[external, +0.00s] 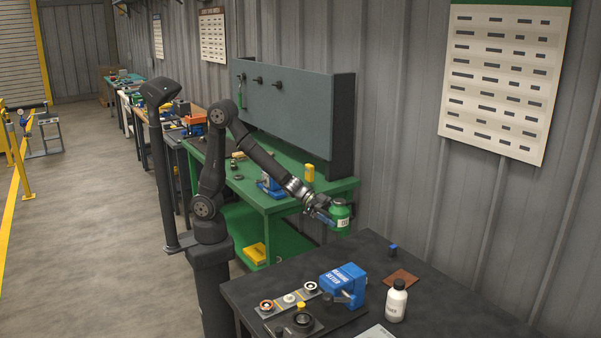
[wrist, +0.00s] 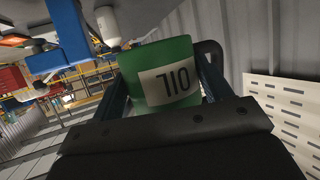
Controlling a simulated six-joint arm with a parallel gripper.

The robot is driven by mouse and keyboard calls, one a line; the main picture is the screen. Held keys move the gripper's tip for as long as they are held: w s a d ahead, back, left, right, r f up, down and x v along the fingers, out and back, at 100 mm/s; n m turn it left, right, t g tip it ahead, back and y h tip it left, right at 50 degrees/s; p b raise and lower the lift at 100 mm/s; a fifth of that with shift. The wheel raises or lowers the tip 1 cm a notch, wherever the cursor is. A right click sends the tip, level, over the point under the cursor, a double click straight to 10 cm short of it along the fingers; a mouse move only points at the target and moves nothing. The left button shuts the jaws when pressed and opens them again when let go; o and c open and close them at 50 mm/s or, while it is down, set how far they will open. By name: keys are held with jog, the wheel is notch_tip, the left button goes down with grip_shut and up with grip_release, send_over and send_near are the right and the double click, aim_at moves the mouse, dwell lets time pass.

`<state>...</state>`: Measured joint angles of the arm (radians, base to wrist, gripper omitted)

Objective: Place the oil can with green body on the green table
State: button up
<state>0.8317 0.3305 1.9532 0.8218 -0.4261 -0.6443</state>
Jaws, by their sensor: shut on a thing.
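The oil can (external: 340,214) has a green body, a dark top and a white label, and my gripper (external: 326,214) is shut on it. In the external view it is held in the air off the right front corner of the green table (external: 268,203), over the gap beside the dark table. In the wrist view the green can (wrist: 165,72) sits between the fingers, its "OIL" label upside down in the picture. The green table's top carries a blue device (external: 270,186) and a yellow item (external: 309,172) near its right end.
A tall grey panel (external: 300,120) stands along the green table's back. A yellow bin (external: 255,252) is on its lower shelf.

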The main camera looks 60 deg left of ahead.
aim_at(332, 229)
jog(key=shift+s+d+f+m+g, duration=0.2)
jog(key=shift+s+d+f+g, duration=0.1)
jog(key=shift+s+d, duration=0.25)
jog(key=shift+s+d+f+m+g, duration=0.2)
jog(key=shift+s+d+g, duration=0.1)
jog(key=shift+s+d, duration=0.25)
jog(key=f, duration=0.4)
jog(key=shift+a+f, duration=0.15)
jog(key=shift+a, duration=0.05)
jog(key=w+a+f, duration=0.1)
jog(key=w+f, duration=0.1)
jog(key=w, duration=0.1)
jog(key=w+a+f, duration=0.1)
jog(key=w+f, duration=0.1)
jog(key=w, duration=0.2)
jog(key=w+f, duration=0.3)
jog(key=w, duration=0.1)
jog(key=shift+w+a, duration=0.15)
jog(key=shift+a, duration=0.25)
jog(key=shift+f, duration=1.8)
jog(key=shift+f, duration=0.1)
